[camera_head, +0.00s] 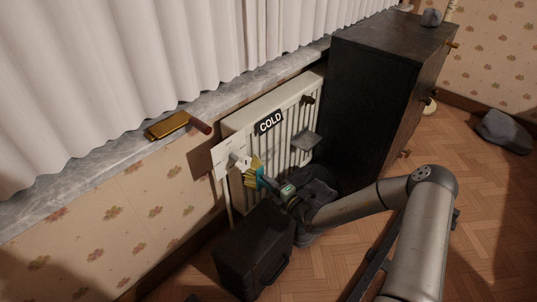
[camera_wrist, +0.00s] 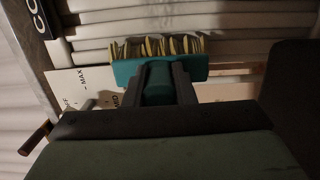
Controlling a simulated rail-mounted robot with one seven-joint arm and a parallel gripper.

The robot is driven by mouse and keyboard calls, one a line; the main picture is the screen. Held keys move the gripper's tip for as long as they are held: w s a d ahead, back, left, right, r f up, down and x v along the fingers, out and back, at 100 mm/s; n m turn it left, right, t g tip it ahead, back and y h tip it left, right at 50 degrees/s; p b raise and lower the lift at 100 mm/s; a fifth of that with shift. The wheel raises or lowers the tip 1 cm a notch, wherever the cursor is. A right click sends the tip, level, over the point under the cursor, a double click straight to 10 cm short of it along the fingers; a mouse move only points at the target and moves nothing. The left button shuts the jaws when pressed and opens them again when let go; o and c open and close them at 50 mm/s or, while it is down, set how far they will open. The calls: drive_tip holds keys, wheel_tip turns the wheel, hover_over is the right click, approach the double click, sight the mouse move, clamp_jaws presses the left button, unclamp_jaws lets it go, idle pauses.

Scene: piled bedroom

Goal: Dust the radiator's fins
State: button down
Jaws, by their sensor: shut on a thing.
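The radiator (camera_head: 284,128) is white and finned, with a black "COLD" label (camera_head: 268,122), and stands under the window sill. My gripper (camera_head: 271,184) is shut on a teal brush (camera_head: 257,171) with yellow bristles. In the wrist view, both fingers (camera_wrist: 158,82) clasp the brush's handle and its wide teal head (camera_wrist: 197,66) lies across their tips. The bristles (camera_wrist: 152,47) point at the radiator's pale fins (camera_wrist: 180,22). The brush is at the radiator's lower left, close to the white dial plate (camera_head: 229,158). I cannot tell whether the bristles touch the fins.
A dark cabinet (camera_head: 365,100) stands close on the radiator's right. A dark case (camera_head: 250,252) stands on the floor below my gripper. A small grey slab (camera_head: 306,139) sits at the radiator's front. A gold-coloured item (camera_head: 167,125) lies on the sill. Open floor (camera_head: 480,215) is at right.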

drive_tip(key=shift+w+a, duration=0.3)
drive_tip(key=shift+a, duration=0.05)
drive_tip(key=shift+w+a, duration=0.15)
idle(0.6)
drive_tip(key=w+d, duration=1)
drive_tip(key=w, duration=0.3)
drive_tip(key=shift+d, duration=0.3)
idle(0.3)
idle(0.4)
drive_tip(key=w+d, duration=0.1)
drive_tip(key=w, duration=0.1)
drive_tip(key=w+d, duration=0.2)
drive_tip(key=shift+w+d, duration=0.2)
drive_tip(key=shift+v, duration=1.15)
drive_tip(key=shift+w+d, duration=0.1)
drive_tip(key=shift+d, duration=0.3)
